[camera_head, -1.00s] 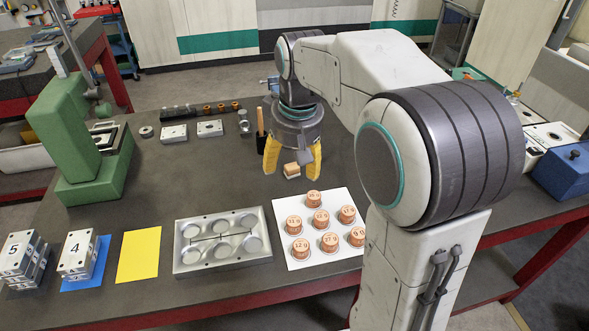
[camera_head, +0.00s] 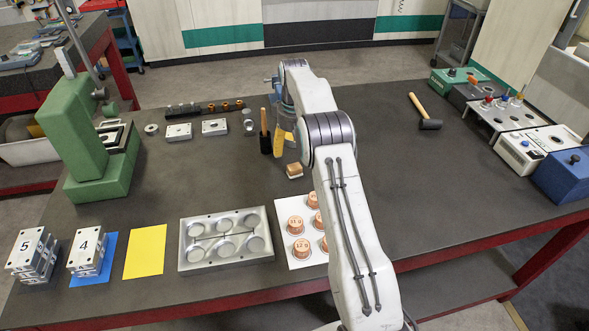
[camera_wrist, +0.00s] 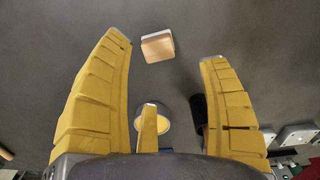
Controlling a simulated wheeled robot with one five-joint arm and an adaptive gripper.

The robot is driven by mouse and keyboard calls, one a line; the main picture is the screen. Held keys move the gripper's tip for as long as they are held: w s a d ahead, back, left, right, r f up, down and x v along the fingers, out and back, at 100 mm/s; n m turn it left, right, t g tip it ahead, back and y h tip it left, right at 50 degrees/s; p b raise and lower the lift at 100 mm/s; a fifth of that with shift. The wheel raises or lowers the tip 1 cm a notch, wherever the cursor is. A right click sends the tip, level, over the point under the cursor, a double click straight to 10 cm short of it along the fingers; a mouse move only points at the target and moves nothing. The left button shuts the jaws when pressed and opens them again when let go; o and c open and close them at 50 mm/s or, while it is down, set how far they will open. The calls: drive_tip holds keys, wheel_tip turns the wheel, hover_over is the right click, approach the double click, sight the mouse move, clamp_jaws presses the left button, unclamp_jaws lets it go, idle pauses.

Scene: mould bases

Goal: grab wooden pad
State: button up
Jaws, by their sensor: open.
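The wooden pad (camera_head: 294,170) is a small light block, tan and whitish, lying on the dark table behind the sheet of copper weights. In the wrist view the pad (camera_wrist: 158,47) lies ahead of the fingers, near the line between their tips, nearer the left one. My gripper (camera_wrist: 166,50) is open, with its yellow fingers spread and nothing between them. In the head view my gripper (camera_head: 284,140) is just behind the pad and largely hidden by my arm.
A black upright tool with a wooden handle (camera_head: 265,135) stands close to the gripper's left. A metal mould plate (camera_head: 226,262) and copper weights (camera_head: 296,225) lie in front. A mallet (camera_head: 428,118) lies right; the table's right middle is clear.

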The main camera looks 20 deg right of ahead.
sight(295, 166)
drive_tip(key=shift+w+d+f, duration=0.1)
drive_tip(key=shift+d+f, duration=0.05)
drive_tip(key=shift+f, duration=0.45)
drive_tip(key=shift+w+d+f, duration=0.1)
drive_tip(key=shift+f, duration=0.45)
drive_tip(key=shift+a+f+p, duration=0.1)
drive_tip(key=shift+f+p, duration=0.6)
drive_tip(key=shift+f, duration=2.45)
drive_tip(key=shift+s, duration=0.1)
drive_tip(key=c, duration=1.3)
